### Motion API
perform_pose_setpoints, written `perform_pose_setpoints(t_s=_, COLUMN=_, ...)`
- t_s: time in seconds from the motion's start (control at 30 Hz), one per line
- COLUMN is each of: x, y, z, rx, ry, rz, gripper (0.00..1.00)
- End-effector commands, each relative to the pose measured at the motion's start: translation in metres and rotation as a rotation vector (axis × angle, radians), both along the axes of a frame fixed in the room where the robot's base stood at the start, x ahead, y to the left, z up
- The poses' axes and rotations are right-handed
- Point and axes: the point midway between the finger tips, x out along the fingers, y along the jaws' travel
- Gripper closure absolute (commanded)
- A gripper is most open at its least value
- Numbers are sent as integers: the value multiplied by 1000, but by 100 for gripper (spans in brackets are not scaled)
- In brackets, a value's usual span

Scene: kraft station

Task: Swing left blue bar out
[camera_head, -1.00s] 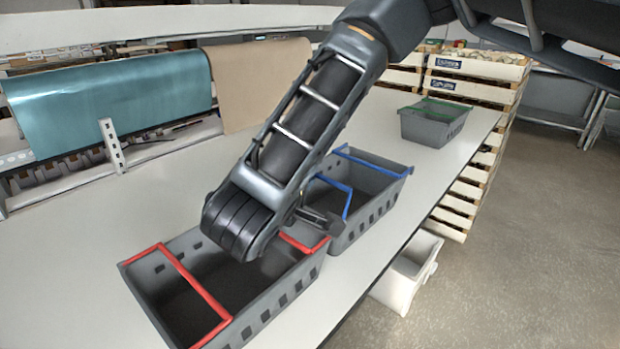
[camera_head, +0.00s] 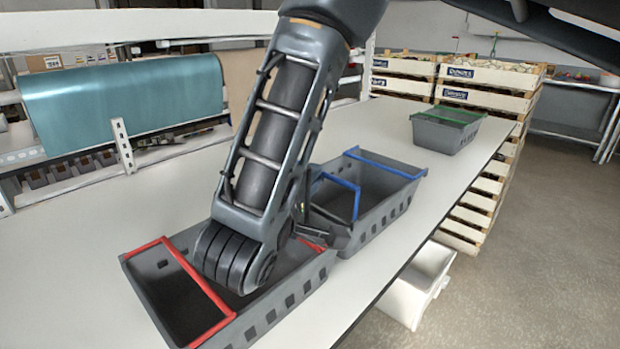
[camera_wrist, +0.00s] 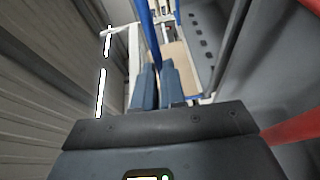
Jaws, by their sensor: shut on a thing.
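The grey crate (camera_head: 383,217) with blue bars stands on the table, beyond the red-barred crate. Its left blue bar (camera_head: 356,203) stands raised at the crate's near-left end, with part hidden by my arm. The other blue bar (camera_head: 385,164) lies across the far end. My gripper (camera_head: 335,236) is low by the near end of the blue-barred crate, partly hidden behind my arm. In the wrist view, my gripper's fingers (camera_wrist: 157,75) are close together, shut on the left blue bar (camera_wrist: 149,38), which runs up from between them.
A grey crate with red bars (camera_head: 180,262) stands close in front, below my forearm. A green-barred crate (camera_head: 445,135) stands farther back right. A white bin (camera_head: 415,290) is beside the table. The table's right strip (camera_head: 410,255) is clear.

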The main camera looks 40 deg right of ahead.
Motion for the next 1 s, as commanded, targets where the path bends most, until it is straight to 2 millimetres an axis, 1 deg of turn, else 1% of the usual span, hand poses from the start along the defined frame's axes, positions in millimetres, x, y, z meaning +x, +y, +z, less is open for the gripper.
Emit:
perform_pose_setpoints(t_s=0.07, x=0, y=0, z=0, rx=1, ry=0, rz=0, gripper=100)
perform_pose_setpoints(t_s=0.1, x=0, y=0, z=0, rx=1, ry=0, rz=0, gripper=86)
perform_pose_setpoints(t_s=0.33, x=0, y=0, z=0, rx=1, ry=0, rz=0, gripper=64)
perform_pose_setpoints(t_s=0.57, x=0, y=1, z=0, rx=1, ry=0, rz=1, gripper=64)
perform_pose_setpoints(t_s=0.67, x=-1, y=6, z=-1, rx=1, ry=0, rz=2, gripper=64)
perform_pose_setpoints(t_s=0.77, x=-6, y=17, z=-3, rx=1, ry=1, rz=5, gripper=64)
perform_pose_setpoints(t_s=1.0, x=-21, y=54, z=0, rx=0, ry=0, rz=6, gripper=64)
